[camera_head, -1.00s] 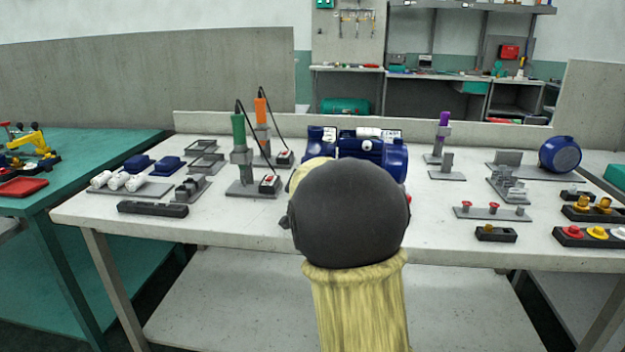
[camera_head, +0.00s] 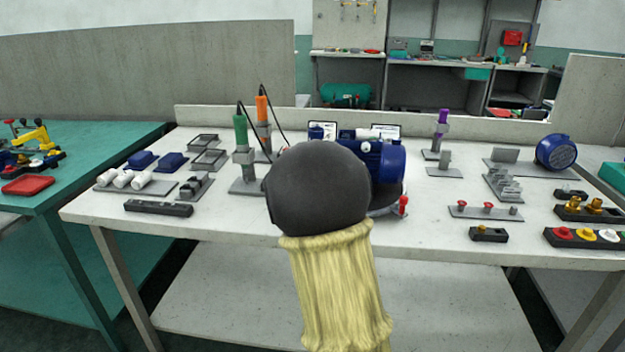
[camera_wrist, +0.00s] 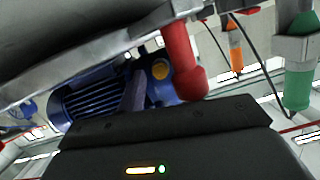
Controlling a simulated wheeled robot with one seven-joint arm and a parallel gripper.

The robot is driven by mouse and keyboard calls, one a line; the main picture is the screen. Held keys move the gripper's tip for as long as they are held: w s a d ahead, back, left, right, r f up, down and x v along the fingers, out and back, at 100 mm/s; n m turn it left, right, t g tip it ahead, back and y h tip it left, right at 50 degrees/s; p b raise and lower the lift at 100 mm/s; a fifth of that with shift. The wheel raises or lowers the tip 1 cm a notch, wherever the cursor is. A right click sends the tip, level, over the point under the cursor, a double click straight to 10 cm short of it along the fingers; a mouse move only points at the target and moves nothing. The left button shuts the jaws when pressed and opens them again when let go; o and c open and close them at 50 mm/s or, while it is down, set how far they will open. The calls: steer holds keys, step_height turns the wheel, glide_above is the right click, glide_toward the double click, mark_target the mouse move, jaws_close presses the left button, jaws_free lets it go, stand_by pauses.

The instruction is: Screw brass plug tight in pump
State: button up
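The blue pump (camera_head: 385,160) stands at the middle of the bench, partly hidden behind my arm. In the wrist view, which looks upside down, the pump (camera_wrist: 95,98) is at the left. A round brass plug (camera_wrist: 160,68) shows on the pump's face; I cannot tell how deep it sits. A red knobbed handle (camera_wrist: 184,60) is close in front, right of the plug. It also shows beside the pump's base in the head view (camera_head: 403,204). My gripper's dark housing fills the bottom of the wrist view. Its fingertips cannot be made out, and my arm hides them in the head view.
Green (camera_head: 240,130) and orange (camera_head: 262,108) drivers stand in holders left of the pump. At the right are a rack with red knobs (camera_head: 487,212), a small black block (camera_head: 488,235) and brass fittings (camera_head: 573,203). The front bench strip is mostly clear.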

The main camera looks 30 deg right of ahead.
steer(key=shift+c, duration=0.4)
jaws_close()
steer(key=shift+f, duration=0.1)
steer(key=shift+f+m+b, duration=0.2)
steer(key=shift+m+b, duration=0.2)
steer(key=shift+b, duration=0.7)
steer(key=m+b, duration=0.1)
steer(key=b, duration=0.2)
steer(key=shift+m+t+y, duration=0.3)
steer(key=shift+r, duration=0.15)
steer(key=shift+m+b, duration=0.3)
steer(key=shift+b, duration=0.2)
